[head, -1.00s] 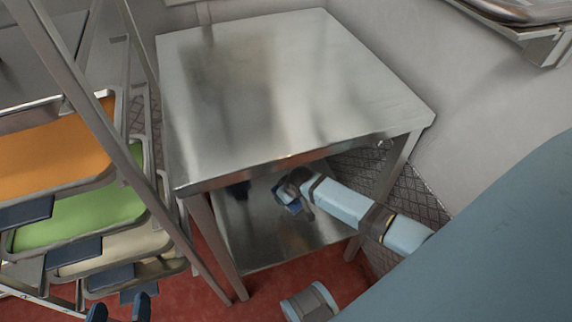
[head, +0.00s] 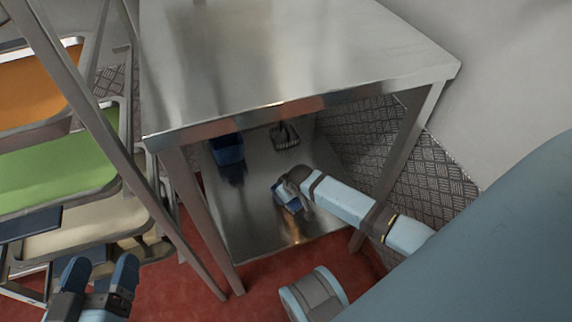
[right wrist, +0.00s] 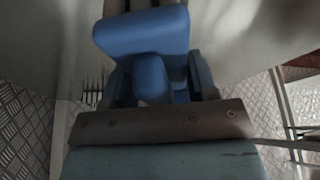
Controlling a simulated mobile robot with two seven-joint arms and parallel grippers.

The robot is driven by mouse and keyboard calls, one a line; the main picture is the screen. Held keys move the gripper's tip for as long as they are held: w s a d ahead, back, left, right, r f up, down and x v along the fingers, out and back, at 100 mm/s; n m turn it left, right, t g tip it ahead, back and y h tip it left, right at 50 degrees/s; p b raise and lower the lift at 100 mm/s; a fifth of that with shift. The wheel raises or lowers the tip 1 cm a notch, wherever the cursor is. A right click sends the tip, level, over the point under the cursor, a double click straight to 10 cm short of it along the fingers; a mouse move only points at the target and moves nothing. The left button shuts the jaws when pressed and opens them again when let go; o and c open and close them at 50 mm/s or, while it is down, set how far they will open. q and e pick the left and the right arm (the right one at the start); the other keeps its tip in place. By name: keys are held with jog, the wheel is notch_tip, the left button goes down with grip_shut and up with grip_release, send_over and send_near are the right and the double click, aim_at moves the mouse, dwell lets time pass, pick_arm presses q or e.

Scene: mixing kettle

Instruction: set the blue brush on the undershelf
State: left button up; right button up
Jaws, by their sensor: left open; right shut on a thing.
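The blue brush (head: 287,201) is in my right gripper (head: 294,190), low over the undershelf (head: 250,225) beneath the steel table. In the head view the gripper hides most of it, and I cannot tell whether it touches the shelf. In the right wrist view the blue brush (right wrist: 145,35) fills the space between the fingers. My left gripper (head: 100,272) is open and empty at the lower left, in front of the tray rack.
A dark blue container (head: 228,150) and a dark slotted utensil (head: 284,136) are farther back on the undershelf. Table legs (head: 200,215) bound the opening. A rack with coloured trays (head: 60,170) stands on the left. The shelf's front left is bare.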

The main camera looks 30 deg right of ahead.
jog(key=shift+f, duration=0.4)
pick_arm(q)
jog(key=shift+f, duration=0.4)
pick_arm(e)
jog(key=shift+r, duration=0.1)
jog(key=o, duration=1.1)
